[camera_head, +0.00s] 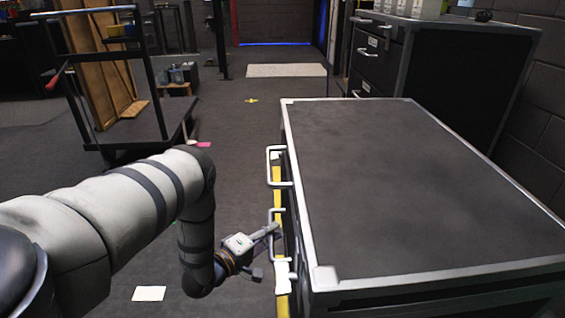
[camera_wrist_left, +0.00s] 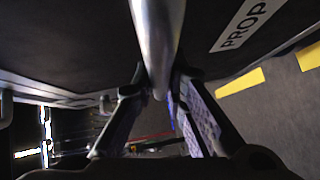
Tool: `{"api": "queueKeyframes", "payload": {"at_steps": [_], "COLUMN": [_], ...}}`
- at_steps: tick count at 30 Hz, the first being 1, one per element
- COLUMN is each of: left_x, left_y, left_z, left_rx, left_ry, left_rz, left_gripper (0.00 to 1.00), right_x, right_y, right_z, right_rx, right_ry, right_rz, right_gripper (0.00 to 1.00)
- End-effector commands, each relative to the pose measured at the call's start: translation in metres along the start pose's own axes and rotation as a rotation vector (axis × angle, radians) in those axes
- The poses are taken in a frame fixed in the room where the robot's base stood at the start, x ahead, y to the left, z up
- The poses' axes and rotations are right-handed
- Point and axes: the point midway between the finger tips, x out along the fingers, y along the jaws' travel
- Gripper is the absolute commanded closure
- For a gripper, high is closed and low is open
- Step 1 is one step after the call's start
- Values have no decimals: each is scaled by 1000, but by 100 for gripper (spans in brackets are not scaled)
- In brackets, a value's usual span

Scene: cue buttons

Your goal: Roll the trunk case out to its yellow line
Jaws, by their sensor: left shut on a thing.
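The trunk case (camera_head: 400,180) is a large black box with silver metal edges, filling the right half of the head view. Two metal handles stand on its left side, a far one (camera_head: 270,166) and a near one (camera_head: 272,212). My left gripper (camera_head: 275,232) is shut around the near handle. In the left wrist view the handle bar (camera_wrist_left: 157,40) passes between the fingers, and the case side carries a white "PROP" label (camera_wrist_left: 240,24). The yellow line (camera_head: 279,185) runs on the floor along the case's left side, partly hidden by handles and gripper. My right gripper is not in view.
A black drawer cabinet (camera_head: 450,75) stands behind the case, by the right wall. A cart (camera_head: 110,90) with wooden boards stands at the back left. White paper (camera_head: 149,293) and a pink scrap (camera_head: 204,144) lie on the floor. The floor left of the case is mostly open.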

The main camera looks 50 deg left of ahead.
Motion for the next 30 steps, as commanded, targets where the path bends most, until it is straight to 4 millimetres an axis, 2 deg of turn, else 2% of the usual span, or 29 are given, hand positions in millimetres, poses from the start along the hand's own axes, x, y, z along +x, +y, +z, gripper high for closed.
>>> {"api": "queueKeyframes", "payload": {"at_steps": [12,13,15,25,28,30], "left_x": [-1,-1,-1,-5,-22,-41], "left_y": [0,0,0,-1,-2,-2], "left_z": [-3,-3,-3,-2,-3,-3], "left_rx": [3,3,3,1,-1,-1], "left_ry": [1,1,1,1,1,3], "left_rz": [4,3,3,0,-3,-4], "left_gripper": [100,83,67,67,67,67], "right_x": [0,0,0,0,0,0], "right_y": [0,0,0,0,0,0], "right_z": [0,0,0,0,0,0], "right_rx": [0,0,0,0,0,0], "right_ry": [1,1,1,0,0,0], "right_rz": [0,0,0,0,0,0], "right_gripper": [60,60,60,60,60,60]}}
